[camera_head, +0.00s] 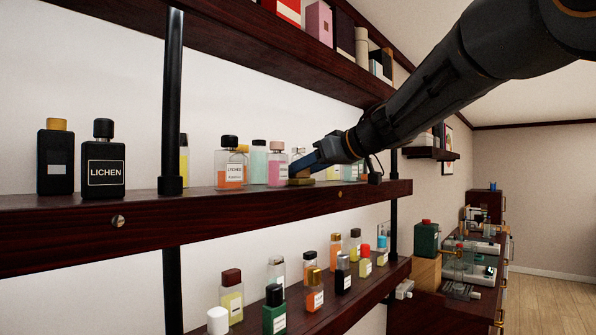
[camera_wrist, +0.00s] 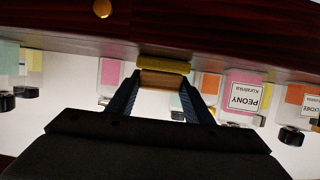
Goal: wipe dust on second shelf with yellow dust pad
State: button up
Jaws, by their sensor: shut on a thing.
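My gripper (camera_head: 308,164) reaches in from the right to the middle shelf (camera_head: 90,232). Its blue fingers, seen in the wrist view (camera_wrist: 161,88), are shut on the tan block of the yellow dust pad (camera_wrist: 163,66). In the head view the pad (camera_head: 301,182) is low at the shelf's top surface, near the front edge, among perfume bottles. I cannot tell whether it touches the shelf. The wrist view is upside down, with the dark shelf (camera_wrist: 220,30) along its top. No dust can be made out.
A pink PEONY bottle (camera_wrist: 243,95) stands close beside the gripper. A LYCHEE bottle (camera_head: 229,164) and a black LICHEN bottle (camera_head: 104,160) stand farther left. Bottles fill the lower shelf (camera_head: 345,310); boxes line the upper shelf (camera_head: 250,50).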

jog(key=shift+w+d+r, duration=0.1)
jog(key=shift+w+d, duration=0.85)
jog(key=shift+w, duration=0.25)
jog(key=shift+w+d, duration=0.9)
jog(key=shift+w, duration=0.3)
jog(key=shift+w+d+f, duration=0.2)
jog(key=shift+w+d, duration=0.75)
jog(key=shift+w, duration=0.25)
jog(key=shift+w+d+r, duration=0.1)
jog(key=shift+w+d, duration=1.05)
jog(key=shift+w, duration=0.3)
jog(key=shift+s+a, duration=0.1)
jog(key=shift+s+a, duration=1.1)
jog(key=shift+s, duration=0.3)
jog(key=shift+s+a, duration=1.1)
jog(key=shift+s, duration=0.3)
jog(key=shift+s+a, duration=1.1)
jog(key=shift+s, duration=0.35)
jog(key=shift+s+a, duration=1.1)
jog(key=shift+s, duration=0.3)
jog(key=shift+r, duration=0.15)
